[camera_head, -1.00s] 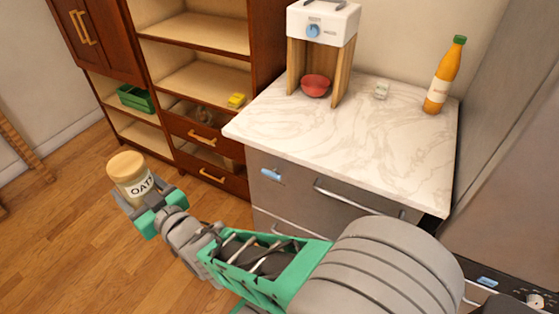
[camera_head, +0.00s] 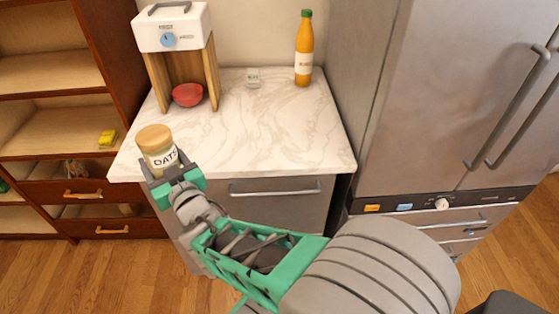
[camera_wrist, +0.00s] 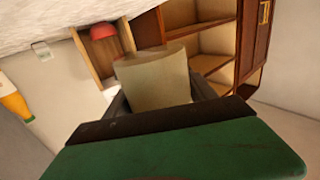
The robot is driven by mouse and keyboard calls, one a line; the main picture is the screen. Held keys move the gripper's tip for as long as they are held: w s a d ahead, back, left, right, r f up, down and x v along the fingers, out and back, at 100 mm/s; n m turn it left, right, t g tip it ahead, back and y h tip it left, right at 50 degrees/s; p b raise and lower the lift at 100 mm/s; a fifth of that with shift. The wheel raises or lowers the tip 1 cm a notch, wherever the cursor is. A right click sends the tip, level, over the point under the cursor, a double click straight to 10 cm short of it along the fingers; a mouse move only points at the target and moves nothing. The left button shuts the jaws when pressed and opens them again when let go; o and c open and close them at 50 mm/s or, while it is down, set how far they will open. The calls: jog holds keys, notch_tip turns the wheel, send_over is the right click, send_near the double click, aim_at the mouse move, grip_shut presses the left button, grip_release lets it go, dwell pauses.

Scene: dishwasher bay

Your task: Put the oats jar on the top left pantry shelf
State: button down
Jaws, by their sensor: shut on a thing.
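The oats jar (camera_head: 160,152) has a tan lid and a pale label reading "OATS". My gripper (camera_head: 172,172) is shut on it and holds it nearly upright, in front of the counter's left front corner in the head view. In the wrist view the jar (camera_wrist: 155,80) fills the middle, between the dark fingers. The wooden pantry shelf unit (camera_head: 122,50) stands at the left, with several open shelves and drawers below. Its upper left part is out of the head view. The wrist view shows the unit (camera_wrist: 240,40) tilted at upper right.
A marble counter (camera_head: 270,130) carries a white-topped appliance (camera_head: 172,28), a red bowl (camera_head: 188,95), a small pale-green item (camera_head: 253,78) and an orange bottle (camera_head: 304,50). A yellow item (camera_head: 107,138) sits on a shelf. A steel fridge (camera_head: 450,90) stands at right.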

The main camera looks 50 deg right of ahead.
jog(key=s+d+r+m+g+h, duration=0.2)
jog(key=s+d+h, duration=0.1)
jog(key=d, duration=0.4)
jog(key=s+d+r+m+g+h+b, duration=0.1)
jog(key=s+d+m+g+h, duration=0.15)
jog(key=d, duration=0.35)
jog(key=s+d+r+m+g+h, duration=0.1)
jog(key=s+d+r+m+h, duration=0.2)
jog(key=d, duration=0.4)
jog(key=shift+n+h, duration=0.25)
jog(key=shift+h, duration=0.1)
jog(key=s+d+f+b, duration=0.1)
jog(key=d+f, duration=0.3)
jog(key=s+d+f+b, duration=0.1)
jog(key=d+f+b, duration=0.1)
jog(key=d+f, duration=0.2)
jog(key=s+d+f+b, duration=0.1)
jog(key=d+f+b, duration=0.1)
jog(key=d+f, duration=0.2)
jog(key=shift+s, duration=0.4)
jog(key=shift+f+b, duration=0.85)
jog(key=shift+f, duration=0.55)
jog(key=c, duration=0.7)
grip_release()
jog(key=shift+f, duration=0.15)
jog(key=shift+c, duration=0.2)
jog(key=o, duration=0.4)
jog(key=shift+o, duration=0.2)
